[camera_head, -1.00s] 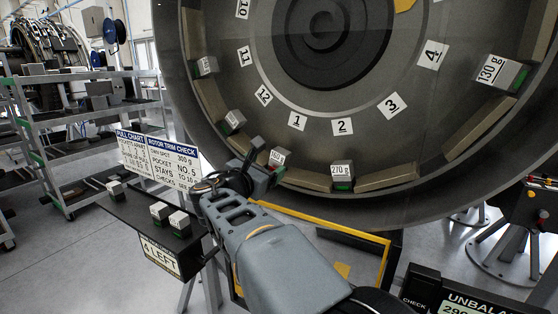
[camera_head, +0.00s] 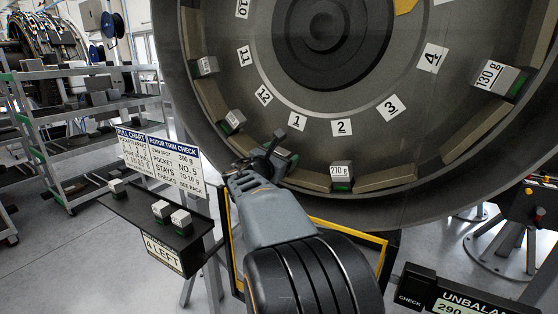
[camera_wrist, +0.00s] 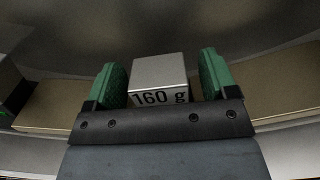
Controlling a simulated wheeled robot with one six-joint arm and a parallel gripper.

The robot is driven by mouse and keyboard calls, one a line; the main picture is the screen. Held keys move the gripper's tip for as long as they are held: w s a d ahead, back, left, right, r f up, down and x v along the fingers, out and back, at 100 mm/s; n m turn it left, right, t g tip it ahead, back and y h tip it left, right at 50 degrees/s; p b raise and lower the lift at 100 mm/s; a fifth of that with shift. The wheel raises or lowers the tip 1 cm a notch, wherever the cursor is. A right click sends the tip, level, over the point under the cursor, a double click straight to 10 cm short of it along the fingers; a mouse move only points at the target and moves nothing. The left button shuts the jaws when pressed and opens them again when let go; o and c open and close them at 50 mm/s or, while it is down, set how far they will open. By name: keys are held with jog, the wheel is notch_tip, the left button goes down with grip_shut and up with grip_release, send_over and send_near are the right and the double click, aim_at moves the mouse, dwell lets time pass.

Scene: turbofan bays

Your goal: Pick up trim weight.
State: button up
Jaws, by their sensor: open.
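My gripper (camera_wrist: 161,88) is open in the wrist view, with one green-padded finger on each side of a grey trim weight marked 160 g (camera_wrist: 159,72). A gap shows between the weight and each finger. In the head view my gripper (camera_head: 268,152) reaches to the lower rim of the fan, below the number 1, and hides the 160 g weight. A 270 g weight (camera_head: 341,171) sits on the rim to the right. A 130 g weight (camera_head: 497,77) sits at the upper right. Other weights sit at the left rim, one (camera_head: 232,121) near number 12 and one (camera_head: 206,66) near number 11.
A dark shelf (camera_head: 150,215) at the left holds small weights, with a pull chart sign (camera_head: 160,160) behind it. The tan rim segments (camera_head: 375,180) lie beside the weights. An unbalance display (camera_head: 460,300) stands at the lower right, and a yellow-edged frame (camera_head: 350,233) is below the fan.

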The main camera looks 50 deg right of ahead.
jog(key=shift+c, duration=0.3)
jog(key=c, duration=1)
jog(key=shift+r, duration=0.1)
jog(key=shift+r, duration=0.55)
notch_tip(320, 180, up, 2)
jog(key=shift+a+r, duration=0.1)
jog(key=shift+r, duration=0.15)
jog(key=s+a+r, duration=0.2)
jog(key=a+r, duration=0.1)
jog(key=s+a+r, duration=0.3)
jog(key=a, duration=0.1)
jog(key=s+a+r+b, duration=0.1)
jog(key=s+a+r, duration=0.2)
jog(key=a, duration=0.1)
jog(key=shift+s+a+r, duration=0.1)
jog(key=shift+s+r, duration=0.05)
